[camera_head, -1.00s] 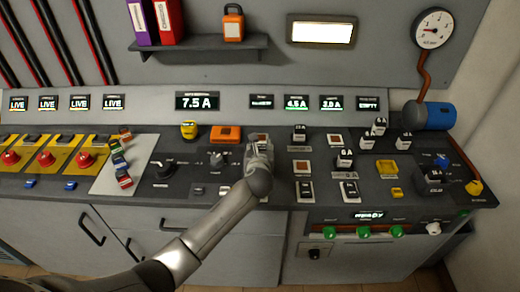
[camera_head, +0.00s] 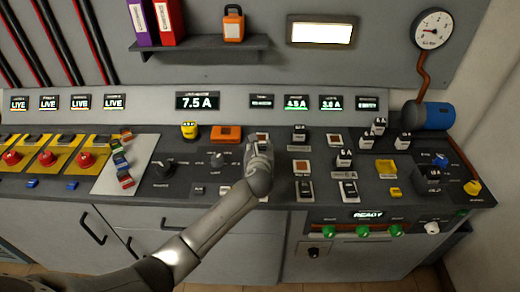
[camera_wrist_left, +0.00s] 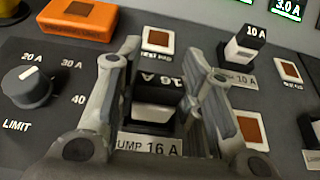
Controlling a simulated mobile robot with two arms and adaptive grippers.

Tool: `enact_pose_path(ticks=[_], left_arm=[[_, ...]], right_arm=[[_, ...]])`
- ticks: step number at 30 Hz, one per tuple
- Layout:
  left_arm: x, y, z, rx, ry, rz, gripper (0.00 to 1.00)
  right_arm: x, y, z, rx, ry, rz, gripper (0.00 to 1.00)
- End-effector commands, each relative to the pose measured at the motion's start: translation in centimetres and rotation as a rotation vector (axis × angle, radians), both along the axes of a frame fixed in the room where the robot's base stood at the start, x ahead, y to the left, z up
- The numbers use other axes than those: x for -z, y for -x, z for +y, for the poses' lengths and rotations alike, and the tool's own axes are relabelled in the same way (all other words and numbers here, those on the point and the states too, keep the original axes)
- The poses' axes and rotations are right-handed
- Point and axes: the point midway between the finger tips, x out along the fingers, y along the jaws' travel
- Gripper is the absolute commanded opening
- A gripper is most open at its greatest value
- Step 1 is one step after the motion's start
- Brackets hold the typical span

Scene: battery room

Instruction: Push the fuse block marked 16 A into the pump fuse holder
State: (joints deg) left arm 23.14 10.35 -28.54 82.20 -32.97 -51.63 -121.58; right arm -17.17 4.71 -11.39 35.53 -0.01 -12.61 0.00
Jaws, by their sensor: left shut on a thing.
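My left gripper (camera_head: 258,147) is over the middle of the console in the head view, its fingers pointing down. In the left wrist view its two fingers (camera_wrist_left: 175,75) stand on either side of the fuse block marked 16 A (camera_wrist_left: 158,98) and are shut on it. The block has a black top and a light lower part. It stands upright at the pump fuse holder, behind the label plate reading 16 A (camera_wrist_left: 149,147). The holder's opening is hidden under the block, so I cannot tell how deep it sits. My right gripper is not in view.
A 10 A block (camera_wrist_left: 243,48) stands to the right of the fingers. A limit knob (camera_wrist_left: 27,87) and an orange box (camera_wrist_left: 76,20) are to the left. More fuse blocks (camera_head: 379,126) stand at the right of the console.

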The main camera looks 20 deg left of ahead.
Motion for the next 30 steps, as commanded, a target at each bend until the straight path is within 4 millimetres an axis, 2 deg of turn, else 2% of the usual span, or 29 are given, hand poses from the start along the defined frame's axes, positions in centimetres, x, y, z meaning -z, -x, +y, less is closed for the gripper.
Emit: enact_pose_path(ticks=[13,30], left_arm=[[-0.17,-0.02,-0.01,0.0,-0.001,-0.001,0.05],[0.33,-0.01,-0.03,0.0,-0.001,-0.001,0.05]], right_arm=[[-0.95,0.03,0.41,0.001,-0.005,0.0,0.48],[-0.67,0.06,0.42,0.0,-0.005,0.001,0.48]])
